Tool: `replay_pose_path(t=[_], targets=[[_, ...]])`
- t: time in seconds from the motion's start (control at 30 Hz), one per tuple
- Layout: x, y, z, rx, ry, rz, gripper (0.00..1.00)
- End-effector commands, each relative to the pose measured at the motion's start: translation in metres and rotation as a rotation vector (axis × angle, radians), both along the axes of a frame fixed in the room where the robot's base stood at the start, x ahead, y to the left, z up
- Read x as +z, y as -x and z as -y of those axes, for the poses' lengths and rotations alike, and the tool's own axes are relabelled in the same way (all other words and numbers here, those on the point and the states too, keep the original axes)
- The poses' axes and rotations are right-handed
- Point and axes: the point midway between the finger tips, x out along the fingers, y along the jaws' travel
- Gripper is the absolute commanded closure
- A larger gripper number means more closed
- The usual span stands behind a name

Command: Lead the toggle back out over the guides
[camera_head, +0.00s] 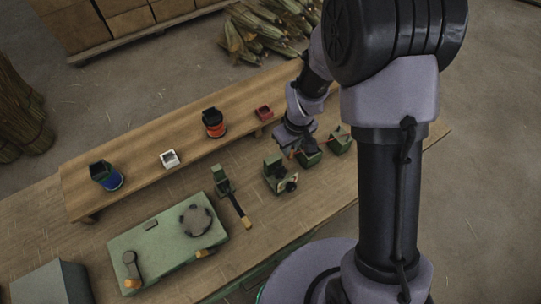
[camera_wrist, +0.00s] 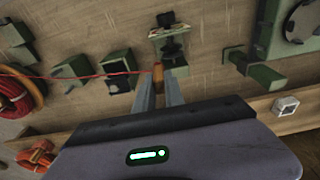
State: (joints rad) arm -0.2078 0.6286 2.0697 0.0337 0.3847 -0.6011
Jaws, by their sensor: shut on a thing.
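My gripper (camera_wrist: 158,78) is shut on a small orange-brown toggle (camera_wrist: 158,73), pinched between its fingertips; the gripper also shows in the head view (camera_head: 292,138). A thin red cord (camera_wrist: 96,75) runs left from the toggle across two green guides (camera_wrist: 71,71) (camera_wrist: 119,69). I cannot tell how deep it sits in them. These guides also show in the head view (camera_head: 310,157) (camera_head: 340,141). The toggle is beside a green block unit with a black part (camera_wrist: 171,42), also in the head view (camera_head: 280,178). A red coil (camera_wrist: 14,98) is at the wrist view's left edge.
A green plate (camera_head: 151,241) with a round disc (camera_head: 195,220) and crank (camera_head: 131,268) lies front left. A green lever (camera_head: 230,196) stands between.

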Motion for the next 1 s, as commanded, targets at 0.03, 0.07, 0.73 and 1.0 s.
replay_pose_path(t=[0.03,0.07,0.73,1.0], targets=[[-0.002,-0.006,0.009,-0.005,0.0,0.0,1.0],[-0.002,-0.01,0.015,-0.004,0.0,0.001,1.0],[0.0,-0.094,0.139,-0.003,0.0,0.0,1.0],[0.0,-0.128,0.189,-0.003,0.0,0.0,1.0]])
